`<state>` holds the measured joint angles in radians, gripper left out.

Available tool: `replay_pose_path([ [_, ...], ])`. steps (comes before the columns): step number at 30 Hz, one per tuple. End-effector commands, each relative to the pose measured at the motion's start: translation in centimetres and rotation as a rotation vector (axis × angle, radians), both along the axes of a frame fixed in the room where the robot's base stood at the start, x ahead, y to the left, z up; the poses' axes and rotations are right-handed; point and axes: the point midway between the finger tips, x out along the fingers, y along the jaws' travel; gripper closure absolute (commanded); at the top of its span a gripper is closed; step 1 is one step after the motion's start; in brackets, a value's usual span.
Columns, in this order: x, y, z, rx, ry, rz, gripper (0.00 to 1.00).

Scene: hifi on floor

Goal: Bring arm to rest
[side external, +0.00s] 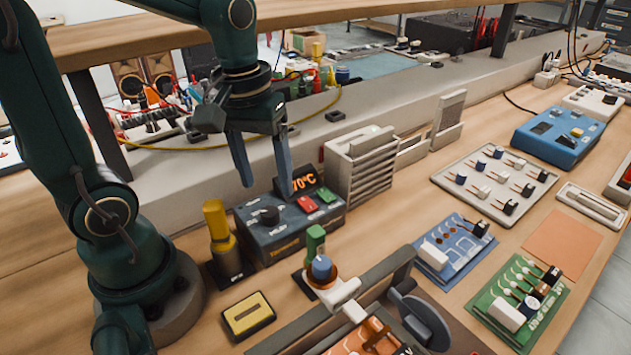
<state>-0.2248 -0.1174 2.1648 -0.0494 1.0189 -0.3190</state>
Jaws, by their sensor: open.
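My gripper (262,170) hangs from my dark green arm, its two fingers pointing down and spread apart. It is open, with nothing visible between the fingers. The fingertips are in front of or just above the dark control box (290,232), which has a lit orange display, a black knob, and a red and a green button. I cannot tell whether a finger touches the box; the right finger overlaps the left edge of the display.
A yellow-topped bottle (217,230) and a yellow block (248,316) stand near my base. A clamp fixture (340,300) is at front centre. Blue (430,268) and green (498,318) boards, a parts tray (445,190) and a blue device (560,130) lie right. An orange mat (548,245) is bare.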

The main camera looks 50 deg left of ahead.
Motion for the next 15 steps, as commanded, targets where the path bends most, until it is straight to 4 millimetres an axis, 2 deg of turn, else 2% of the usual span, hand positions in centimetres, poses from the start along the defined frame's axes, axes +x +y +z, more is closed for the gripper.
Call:
replay_pose_path([
  [6, -1.7, -2.2, 2.9, 0.059, -0.199, -0.182, 0.31],
  [15, -4.2, -3.7, 3.8, 0.15, -0.397, -0.454, 0.31],
])
